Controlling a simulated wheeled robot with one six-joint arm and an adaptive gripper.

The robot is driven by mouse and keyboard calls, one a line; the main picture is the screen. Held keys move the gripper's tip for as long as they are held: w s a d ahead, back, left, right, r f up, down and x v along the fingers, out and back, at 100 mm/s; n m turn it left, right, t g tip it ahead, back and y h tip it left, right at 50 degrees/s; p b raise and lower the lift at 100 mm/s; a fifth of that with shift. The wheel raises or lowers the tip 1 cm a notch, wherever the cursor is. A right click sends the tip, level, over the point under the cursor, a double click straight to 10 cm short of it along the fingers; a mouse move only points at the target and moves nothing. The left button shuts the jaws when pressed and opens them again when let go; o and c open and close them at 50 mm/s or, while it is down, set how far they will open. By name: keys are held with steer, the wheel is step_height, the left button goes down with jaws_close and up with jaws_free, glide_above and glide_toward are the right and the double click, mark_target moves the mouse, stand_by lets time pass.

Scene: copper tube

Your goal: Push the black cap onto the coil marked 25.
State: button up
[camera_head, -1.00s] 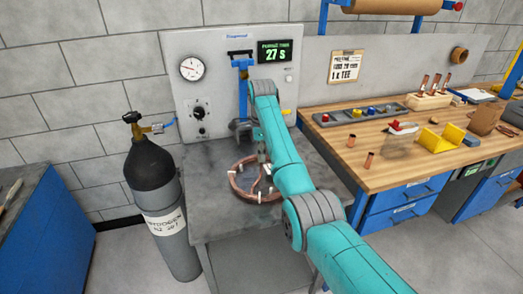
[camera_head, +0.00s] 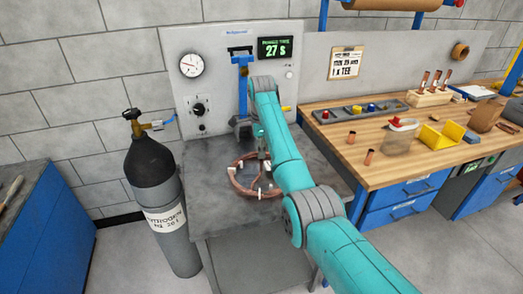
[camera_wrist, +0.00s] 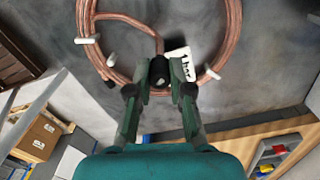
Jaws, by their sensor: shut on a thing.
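The copper coil (camera_head: 238,184) lies flat on the grey bench, with several white clips around it. It also shows at the top of the wrist view (camera_wrist: 86,30). One tube end runs inward across the ring to my gripper (camera_wrist: 167,92). My gripper is shut on the black cap (camera_wrist: 160,70), which sits right at that tube end. I cannot tell whether the cap is over the end or only against it. A white tag (camera_wrist: 179,62) with dark lettering lies beside the right finger; it seems to read "1 bar", and I see no 25. The fingertips are mostly hidden in the head view.
A nitrogen cylinder (camera_head: 156,185) stands left of the grey bench. A panel with a gauge (camera_head: 191,65) and a display reading 27 S (camera_head: 275,48) rises behind. A wooden workbench (camera_head: 400,165) with small parts is at the right. Bare bench top lies left of the coil.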

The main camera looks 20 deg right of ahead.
steer(key=shift+f, duration=1.85)
steer(key=o, duration=0.8)
steer(key=shift+c, duration=0.2)
steer(key=shift+r, duration=0.15)
steer(key=shift+r, duration=3.6)
